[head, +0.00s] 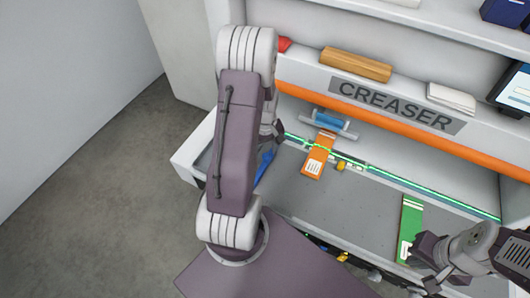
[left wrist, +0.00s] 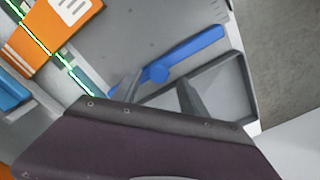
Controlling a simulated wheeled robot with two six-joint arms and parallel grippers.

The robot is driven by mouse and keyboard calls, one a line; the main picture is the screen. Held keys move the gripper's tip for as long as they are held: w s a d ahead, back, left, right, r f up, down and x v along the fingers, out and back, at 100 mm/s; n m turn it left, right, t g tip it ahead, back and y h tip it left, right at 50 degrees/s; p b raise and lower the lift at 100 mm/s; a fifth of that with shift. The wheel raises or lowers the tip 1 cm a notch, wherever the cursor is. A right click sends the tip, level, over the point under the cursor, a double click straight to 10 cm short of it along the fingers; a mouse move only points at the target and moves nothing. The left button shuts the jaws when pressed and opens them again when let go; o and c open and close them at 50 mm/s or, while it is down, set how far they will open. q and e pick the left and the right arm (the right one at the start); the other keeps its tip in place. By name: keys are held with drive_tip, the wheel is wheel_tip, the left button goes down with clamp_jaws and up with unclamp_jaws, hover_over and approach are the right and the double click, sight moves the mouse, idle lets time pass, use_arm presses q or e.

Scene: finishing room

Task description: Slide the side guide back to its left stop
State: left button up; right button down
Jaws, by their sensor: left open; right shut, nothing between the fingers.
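A blue bar with a round knob, which looks like the side guide (left wrist: 190,54), lies at the left end of the grey creaser bed; in the head view the blue bar (head: 265,164) shows just right of my left arm, partly hidden. My left gripper (left wrist: 158,85) is open, its two grey fingers close to the bar near the knob; I cannot tell whether they touch it. In the head view its fingers are mostly hidden behind the arm. The left stop cannot be made out. My right gripper (head: 428,284) is shut and empty at the lower right, near the green block.
An orange labelled block (head: 318,156) lies across the green-lit strip, with a small yellow knob (head: 341,166) beside it. A green labelled block (head: 410,222) lies on the right. The orange-edged shelf (head: 390,125) overhangs the back. Bare bed lies between the blocks.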

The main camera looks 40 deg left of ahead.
sight(264, 155)
use_arm(q)
wheel_tip(264, 155, up, 7)
drive_tip(key=shift+r, duration=0.2)
drive_tip(key=shift+s+a, duration=0.1)
